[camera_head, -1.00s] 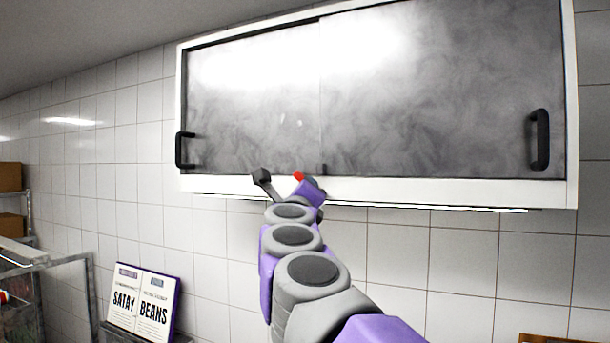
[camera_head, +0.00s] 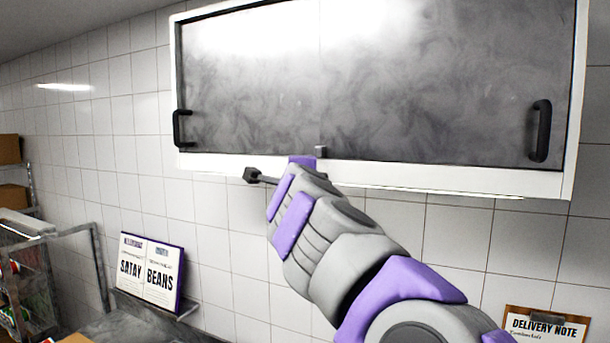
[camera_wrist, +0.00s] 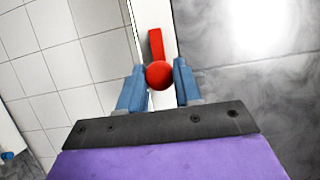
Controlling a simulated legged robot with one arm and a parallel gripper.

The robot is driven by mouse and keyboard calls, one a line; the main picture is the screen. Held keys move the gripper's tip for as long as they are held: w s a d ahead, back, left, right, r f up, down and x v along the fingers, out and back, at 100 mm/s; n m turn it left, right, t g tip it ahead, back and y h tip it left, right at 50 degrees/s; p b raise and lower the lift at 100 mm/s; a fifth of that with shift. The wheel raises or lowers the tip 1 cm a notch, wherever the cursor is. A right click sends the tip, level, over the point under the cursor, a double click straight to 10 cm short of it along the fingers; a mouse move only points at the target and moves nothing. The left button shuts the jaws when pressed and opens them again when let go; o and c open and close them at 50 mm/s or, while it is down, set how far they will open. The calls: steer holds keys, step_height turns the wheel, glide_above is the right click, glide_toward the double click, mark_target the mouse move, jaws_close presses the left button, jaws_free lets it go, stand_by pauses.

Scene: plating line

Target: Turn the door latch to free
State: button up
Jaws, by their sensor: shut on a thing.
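The door latch (camera_wrist: 156,46) is a red lever ending in a red ball. In the wrist view it lies roughly along the white lower frame strip of the wall cabinet (camera_head: 460,180). My gripper (camera_wrist: 158,72) has its two blue fingers on either side of the ball, shut on it. In the head view my arm hides the latch and the fingertips; only my purple wrist shows at the cabinet's lower edge. The cabinet's dark, smoky door panels (camera_head: 430,80) look closed.
Black handles sit at the left (camera_head: 178,128) and right (camera_head: 540,130) of the doors. Below are an open book (camera_head: 148,272), a metal rack (camera_head: 40,240) and a delivery note (camera_head: 545,325). The tiled wall under the cabinet is clear.

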steer(key=shift+a+f, duration=0.1)
steer(key=shift+f, duration=0.1)
stand_by(0.4)
steer(key=o, duration=0.7)
steer(key=shift+c, duration=0.2)
steer(key=o, duration=0.3)
steer(key=shift+a, duration=0.15)
steer(key=shift+o, duration=0.3)
steer(key=shift+a+n, duration=0.15)
steer(key=shift+n, duration=0.15)
steer(key=shift+s+r, duration=0.1)
steer(key=s+b, duration=0.3)
steer(key=s, duration=1.4)
steer(key=shift+d, duration=0.25)
